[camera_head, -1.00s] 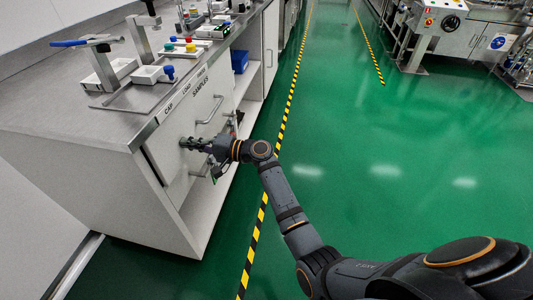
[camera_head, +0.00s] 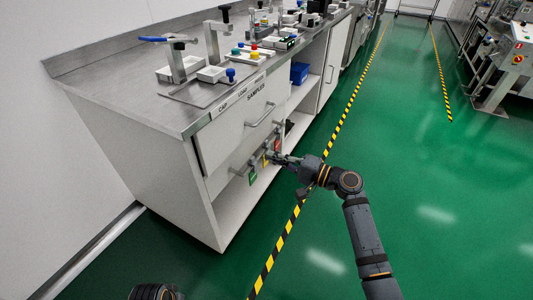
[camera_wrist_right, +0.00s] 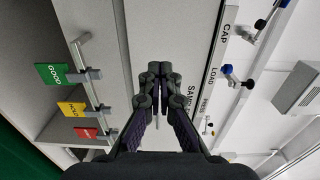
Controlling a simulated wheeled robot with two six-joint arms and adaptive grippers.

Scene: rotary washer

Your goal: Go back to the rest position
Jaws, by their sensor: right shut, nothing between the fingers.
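My right gripper (camera_head: 274,157) is in front of the cabinet in the head view, its fingers toward the cabinet front and near the row of coloured tags. In the right wrist view its fingertips (camera_wrist_right: 154,76) are together, with nothing between them. Its arm comes in from the lower right. My left gripper does not show.
The steel-topped bench (camera_head: 120,83) stands at left, with a drawer handle (camera_head: 260,115) on its front. Green floor (camera_head: 410,170) is clear at right.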

